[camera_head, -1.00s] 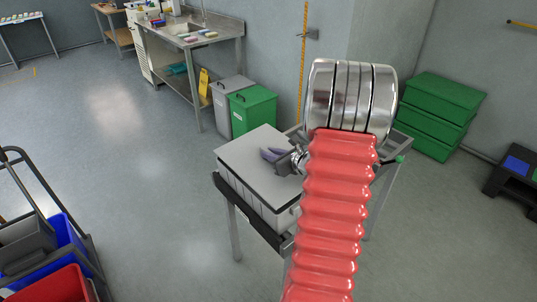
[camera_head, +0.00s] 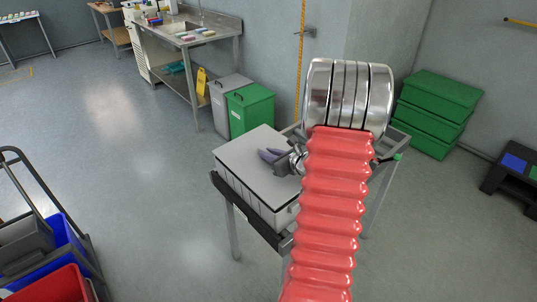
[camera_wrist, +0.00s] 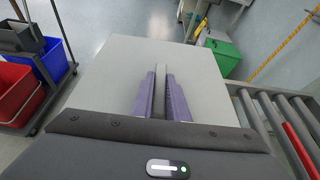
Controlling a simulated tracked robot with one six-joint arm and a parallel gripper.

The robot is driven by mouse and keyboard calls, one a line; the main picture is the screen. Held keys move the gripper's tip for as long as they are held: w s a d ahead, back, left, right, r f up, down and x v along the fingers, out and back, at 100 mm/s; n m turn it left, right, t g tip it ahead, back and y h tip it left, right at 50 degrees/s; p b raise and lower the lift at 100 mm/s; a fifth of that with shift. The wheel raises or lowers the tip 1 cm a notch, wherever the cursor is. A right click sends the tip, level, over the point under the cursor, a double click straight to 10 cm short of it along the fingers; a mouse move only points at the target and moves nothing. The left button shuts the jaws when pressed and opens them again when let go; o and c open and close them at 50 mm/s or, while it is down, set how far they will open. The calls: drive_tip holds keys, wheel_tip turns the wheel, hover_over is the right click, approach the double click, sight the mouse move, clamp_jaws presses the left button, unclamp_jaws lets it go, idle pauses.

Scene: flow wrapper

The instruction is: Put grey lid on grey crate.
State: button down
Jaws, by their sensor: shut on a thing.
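The grey lid (camera_head: 250,160) is a flat panel lying over the top of the grey crate (camera_head: 250,195), which rests on a dark-edged metal stand. In the head view the lid looks roughly level and lined up with the crate; whether it is fully seated I cannot tell. My gripper (camera_head: 268,156) is over the lid's right part, its purple fingers pointing left. In the wrist view the lid (camera_wrist: 150,70) fills the middle, and my gripper (camera_wrist: 160,92) is shut on a narrow grey upright piece of it between the purple fingers. The crate is hidden there under the lid.
A roller conveyor (camera_wrist: 270,115) runs beside the lid on the right. Grey (camera_head: 231,90) and green (camera_head: 250,108) bins stand behind. Green crates (camera_head: 437,112) are stacked at the right. A cart with blue (camera_head: 68,245) and red (camera_head: 50,285) buckets stands at the left.

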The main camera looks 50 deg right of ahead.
drive_tip(key=shift+f, duration=0.55)
drive_tip(key=shift+d+f, duration=0.1)
drive_tip(key=shift+f, duration=0.2)
drive_tip(key=c, duration=1.6)
unclamp_jaws()
drive_tip(key=shift+f, duration=0.1)
drive_tip(key=shift+c, duration=0.2)
drive_tip(key=v, duration=1.3)
drive_tip(key=shift+s, duration=0.4)
